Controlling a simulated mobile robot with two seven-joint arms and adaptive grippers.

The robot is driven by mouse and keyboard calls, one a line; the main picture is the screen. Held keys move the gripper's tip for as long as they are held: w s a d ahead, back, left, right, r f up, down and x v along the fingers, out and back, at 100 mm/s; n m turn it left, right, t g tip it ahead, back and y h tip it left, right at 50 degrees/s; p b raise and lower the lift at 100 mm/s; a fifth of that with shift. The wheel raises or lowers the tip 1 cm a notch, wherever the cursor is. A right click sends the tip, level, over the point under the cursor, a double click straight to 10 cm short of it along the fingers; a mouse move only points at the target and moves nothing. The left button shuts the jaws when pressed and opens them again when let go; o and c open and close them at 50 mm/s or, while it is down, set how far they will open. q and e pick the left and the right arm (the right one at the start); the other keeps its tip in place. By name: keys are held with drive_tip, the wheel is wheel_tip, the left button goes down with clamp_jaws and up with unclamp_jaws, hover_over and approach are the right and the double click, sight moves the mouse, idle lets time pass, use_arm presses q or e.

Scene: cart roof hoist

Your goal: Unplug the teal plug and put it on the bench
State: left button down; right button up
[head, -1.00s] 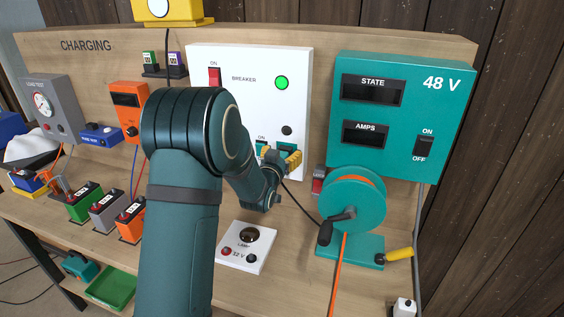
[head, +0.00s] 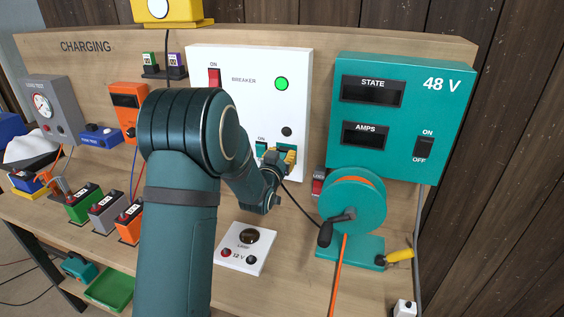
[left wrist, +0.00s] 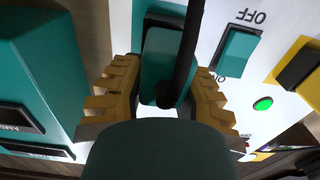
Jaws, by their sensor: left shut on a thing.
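The teal plug (left wrist: 156,62) shows in the left wrist view between my yellow fingertips, with a black cable running from it. My left gripper (head: 284,160) is shut on the plug at the lower part of the white breaker panel (head: 250,60). In the left wrist view the fingers (left wrist: 163,90) lie on both sides of the plug. In the head view the fingers mostly hide the plug, and I cannot tell how deep it sits in its socket. The wooden bench (head: 292,275) lies below. My right gripper is not in view.
A teal switch (head: 262,149) is left of the fingers. A teal cable reel (head: 365,212) stands to the right below the 48 V box (head: 400,75). A lamp block (head: 240,262) sits on the bench. Bare bench lies between lamp block and reel.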

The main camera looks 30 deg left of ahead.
use_arm(q)
drive_tip(key=shift+s, duration=0.15)
drive_tip(key=shift+b+v, duration=0.65)
drive_tip(key=shift+v, duration=1.55)
wheel_tip(320, 180, down, 13)
drive_tip(key=s+n+g+p, duration=0.2)
drive_tip(key=s+g+p, duration=0.15)
drive_tip(key=g, duration=0.45)
drive_tip(key=shift+s+d+f+n+g+h+p, duration=0.4)
drive_tip(key=shift+s+d+f+g+h+p, duration=0.35)
drive_tip(key=shift+s+d+f+g, duration=0.8)
drive_tip(key=shift+s+d+f+n+g+h+p, duration=0.4)
drive_tip(key=shift+s+d+f+g+h+p, duration=0.3)
drive_tip(key=shift+s+d+f+g, duration=0.9)
drive_tip(key=shift+s+d+f+n+g+h+p, duration=0.4)
drive_tip(key=shift+s+d+f+g+h+p, duration=0.35)
drive_tip(key=shift+s+d+f+g, duration=0.75)
drive_tip(key=shift+s+a+f+b, duration=0.15)
drive_tip(key=shift+f+b, duration=1.1)
drive_tip(key=shift+b, duration=0.05)
